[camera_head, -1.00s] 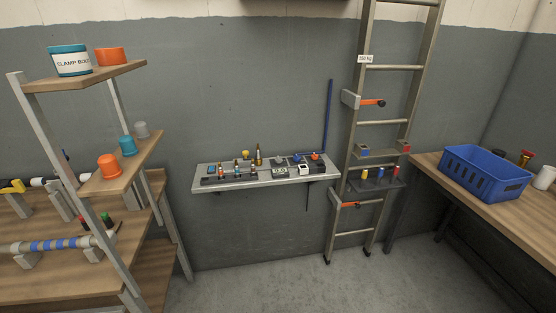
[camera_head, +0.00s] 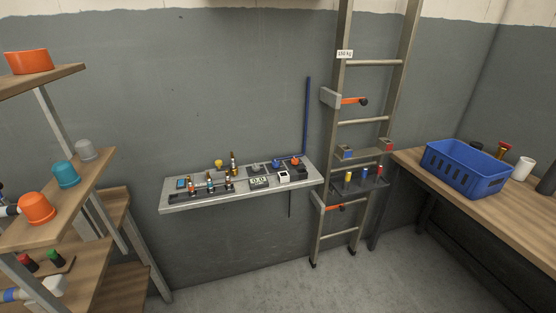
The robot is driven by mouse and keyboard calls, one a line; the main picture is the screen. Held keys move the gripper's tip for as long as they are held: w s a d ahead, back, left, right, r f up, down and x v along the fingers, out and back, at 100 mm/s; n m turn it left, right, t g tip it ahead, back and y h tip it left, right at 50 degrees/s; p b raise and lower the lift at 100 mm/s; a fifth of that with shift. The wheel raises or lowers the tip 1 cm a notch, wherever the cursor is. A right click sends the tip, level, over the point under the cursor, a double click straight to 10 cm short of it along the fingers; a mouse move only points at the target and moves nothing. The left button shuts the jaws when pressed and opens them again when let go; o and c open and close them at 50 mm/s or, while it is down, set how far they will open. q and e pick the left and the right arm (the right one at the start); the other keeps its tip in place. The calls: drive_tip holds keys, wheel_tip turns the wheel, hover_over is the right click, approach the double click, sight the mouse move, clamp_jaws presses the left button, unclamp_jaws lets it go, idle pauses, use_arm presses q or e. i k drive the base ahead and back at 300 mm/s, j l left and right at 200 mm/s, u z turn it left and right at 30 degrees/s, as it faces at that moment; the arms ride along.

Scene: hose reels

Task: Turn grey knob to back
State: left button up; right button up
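A small grey knob (camera_head: 256,168) sits on a dark base towards the back of the grey wall shelf (camera_head: 180,206), right of the middle. It is too small for me to tell which way it points. A blue knob (camera_head: 276,163) and an orange-red knob (camera_head: 295,160) are to its right. A small display box reading about 0.0 (camera_head: 259,182) stands in front of it. Neither of my grippers shows in the head view, and nothing touches the grey knob.
A wooden shelf rack (camera_head: 95,195) with orange and blue cups stands at the left. A metal ladder (camera_head: 330,190) leans at the wall right of the shelf. A blue crate (camera_head: 465,168) sits on the right workbench (camera_head: 508,213). The floor before the wall shelf is clear.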

sight(255, 168)
drive_tip(key=i+j+z, duration=0.1)
drive_tip(key=i+z, duration=0.3)
drive_tip(key=i+j+z, duration=0.2)
drive_tip(key=z, duration=0.2)
